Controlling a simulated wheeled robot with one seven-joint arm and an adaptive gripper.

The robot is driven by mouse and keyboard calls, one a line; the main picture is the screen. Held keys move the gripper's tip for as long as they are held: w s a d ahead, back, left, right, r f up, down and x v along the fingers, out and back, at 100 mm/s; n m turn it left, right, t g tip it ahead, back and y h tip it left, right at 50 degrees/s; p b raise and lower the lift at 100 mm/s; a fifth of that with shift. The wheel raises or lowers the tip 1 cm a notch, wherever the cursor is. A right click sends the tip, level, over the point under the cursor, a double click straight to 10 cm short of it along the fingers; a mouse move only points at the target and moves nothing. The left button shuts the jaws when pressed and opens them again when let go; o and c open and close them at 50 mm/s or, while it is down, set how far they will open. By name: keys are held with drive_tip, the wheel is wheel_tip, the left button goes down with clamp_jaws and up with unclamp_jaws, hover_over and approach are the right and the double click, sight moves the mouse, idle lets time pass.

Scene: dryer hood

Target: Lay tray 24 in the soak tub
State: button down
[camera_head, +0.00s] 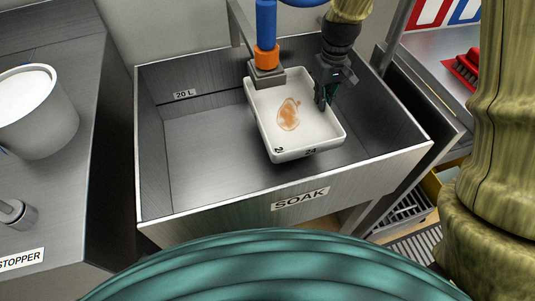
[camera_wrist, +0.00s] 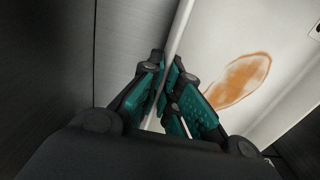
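Tray 24 (camera_head: 320,128) is white and shallow, with an orange-brown stain (camera_head: 288,114) on its floor and "24" on its near wall. It appears within the opening of the grey metal soak tub (camera_head: 200,160), toward the right; I cannot tell whether it touches the tub floor. My gripper (camera_head: 325,96) is at the tray's right wall. In the wrist view, its teal finger pads (camera_wrist: 170,95) stand close on either side of the tray's thin rim (camera_wrist: 180,32) and appear closed on it. The stain also shows there (camera_wrist: 240,80).
A blue pipe with an orange collar (camera_head: 266,56) ends in a grey block (camera_head: 266,78) over the tray's far left corner. A white-topped bucket (camera_head: 38,115) and a "STOPPER" label (camera_head: 20,260) are on the left counter. A red brush (camera_head: 465,68) lies right. The tub's left floor looks clear.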

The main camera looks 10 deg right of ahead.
drive_tip(key=shift+f+b, duration=0.5)
drive_tip(key=shift+f, duration=4.6)
drive_tip(key=shift+f, duration=0.1)
drive_tip(key=c, duration=1.6)
unclamp_jaws()
drive_tip(key=shift+c, duration=0.2)
wheel_tip(320, 180, up, 12)
drive_tip(key=p, duration=0.1)
drive_tip(key=shift+d, duration=0.15)
